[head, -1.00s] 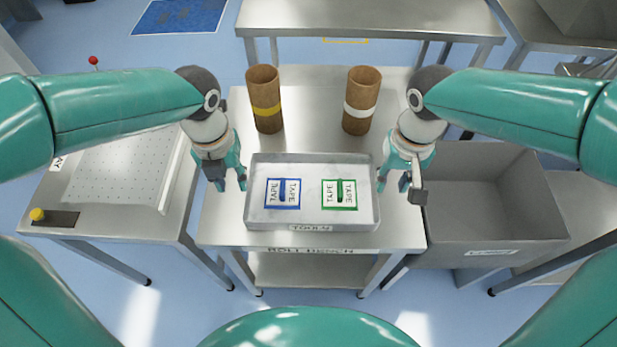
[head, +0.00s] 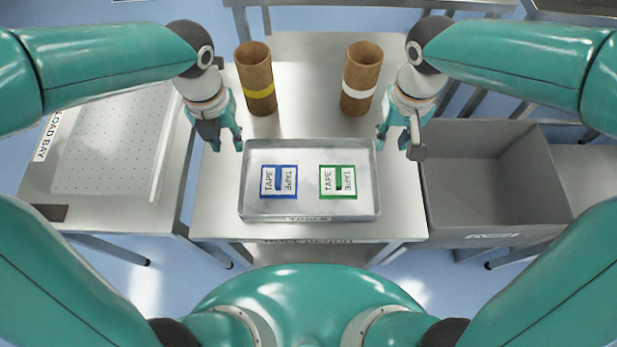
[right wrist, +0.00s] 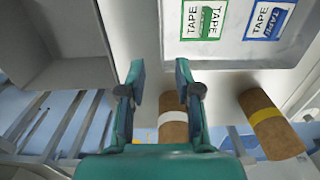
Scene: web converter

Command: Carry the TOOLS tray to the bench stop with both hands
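The TOOLS tray (head: 310,209) is a shallow grey metal tray lying flat on the roll bench (head: 215,215). Its label is on the near wall. Inside are a blue-framed TAPE card (head: 279,181) and a green-framed TAPE card (head: 338,181). My left gripper (head: 228,143) is open and empty just outside the tray's far left corner. My right gripper (head: 393,142) is open and empty outside the far right corner. The right wrist view shows its two fingers (right wrist: 160,80) apart, with the tray (right wrist: 240,52) beyond them to the right. I cannot make out a bench stop.
A yellow-banded tube (head: 256,78) and a white-banded tube (head: 360,78) stand upright behind the tray. A grey open bin (head: 490,180) is to the right. A perforated LOAD BAY table (head: 110,150) is to the left. Bare bench borders the tray.

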